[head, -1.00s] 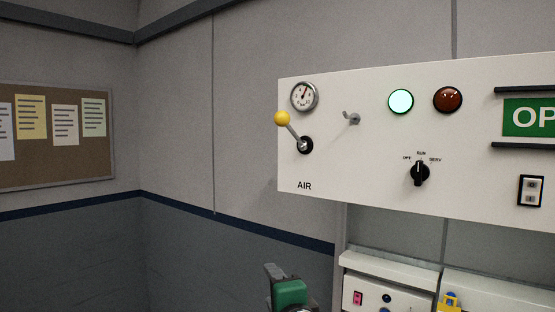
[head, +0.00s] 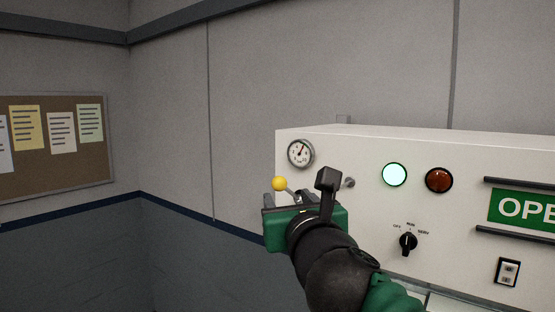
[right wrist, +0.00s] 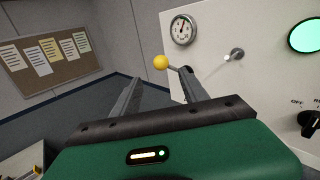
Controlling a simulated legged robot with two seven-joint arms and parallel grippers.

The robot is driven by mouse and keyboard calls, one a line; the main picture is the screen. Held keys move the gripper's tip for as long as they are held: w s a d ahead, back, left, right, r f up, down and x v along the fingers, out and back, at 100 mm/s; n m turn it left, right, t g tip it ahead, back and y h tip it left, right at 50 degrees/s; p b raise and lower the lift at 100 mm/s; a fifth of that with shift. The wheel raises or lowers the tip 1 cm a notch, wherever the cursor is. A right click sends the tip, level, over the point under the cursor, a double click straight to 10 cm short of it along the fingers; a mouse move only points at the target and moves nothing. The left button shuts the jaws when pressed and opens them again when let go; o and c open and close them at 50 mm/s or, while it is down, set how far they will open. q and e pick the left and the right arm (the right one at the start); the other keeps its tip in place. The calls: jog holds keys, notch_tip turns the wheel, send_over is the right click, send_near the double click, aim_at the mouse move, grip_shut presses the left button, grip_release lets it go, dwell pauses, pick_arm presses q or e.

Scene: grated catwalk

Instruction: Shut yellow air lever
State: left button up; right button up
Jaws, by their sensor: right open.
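The air lever has a yellow ball knob (head: 279,184) on a short metal rod at the left end of the white panel (head: 330,146). In the head view the rod's lower part and its pivot are hidden behind my right gripper (head: 298,188). That gripper is open, with its green body in front of the panel's lower left. In the right wrist view the yellow knob (right wrist: 161,62) shows beyond and between the two fingers (right wrist: 157,92), with nothing held. The rod runs from the knob toward the panel at the right. My left gripper is not in view.
A round gauge (head: 301,154) sits above the lever, and a small metal hook (right wrist: 237,54) is to its right. A lit pale green lamp (head: 394,174), a red lamp (head: 439,180) and a black rotary switch (head: 408,242) are further right. Left of the panel is free.

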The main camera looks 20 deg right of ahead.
aim_at(281, 186)
jog(key=w, duration=0.5)
jog(key=shift+w+d+r, duration=0.3)
jog(key=shift+w, duration=0.05)
jog(key=w, duration=0.4)
jog(key=w+d+f, duration=0.1)
jog(key=w, duration=0.1)
jog(key=shift+p, duration=0.4)
jog(key=shift+s+r, duration=0.2)
jog(key=shift+s, duration=0.15)
jog(key=shift+s+a+r, duration=0.1)
jog(key=shift+s+r, duration=0.05)
jog(key=shift+s, duration=0.3)
jog(key=c, duration=0.3)
jog(key=shift+a, duration=0.1)
jog(key=c, duration=0.5)
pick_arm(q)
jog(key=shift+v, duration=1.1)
pick_arm(e)
grip_shut()
